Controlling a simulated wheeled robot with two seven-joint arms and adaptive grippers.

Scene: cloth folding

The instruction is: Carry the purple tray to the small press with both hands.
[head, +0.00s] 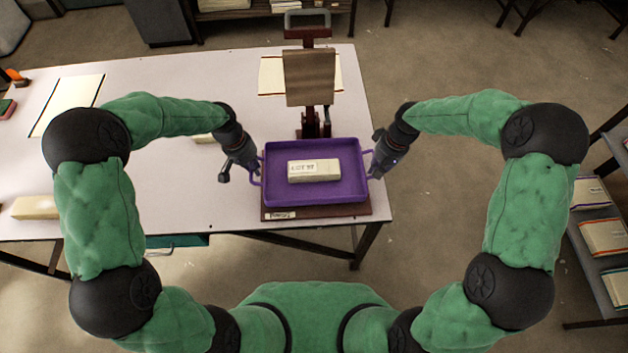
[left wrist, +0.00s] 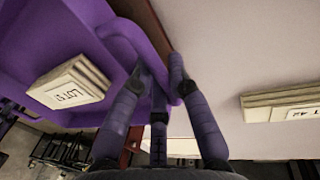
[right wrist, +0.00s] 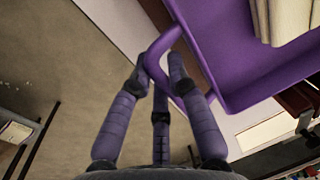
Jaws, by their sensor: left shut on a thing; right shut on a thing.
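The purple tray (head: 352,165) carries a pale labelled block (head: 314,171) near its middle. It appears level, over the brown base (head: 335,212) of the small press (head: 310,78); I cannot tell whether it touches the base. My left gripper (head: 252,172) is shut on the tray's left handle, which shows in the left wrist view (left wrist: 122,35). My right gripper (head: 377,165) is shut on the right handle, which shows in the right wrist view (right wrist: 163,42). The press has a wooden plate and a dark red column behind the tray.
The pale table (head: 190,185) extends left, with a bordered sheet (head: 70,103) and a cream block (head: 36,207) on it. Its right edge lies just beyond the tray. A shelf with packets (head: 604,237) stands at far right; floor lies between.

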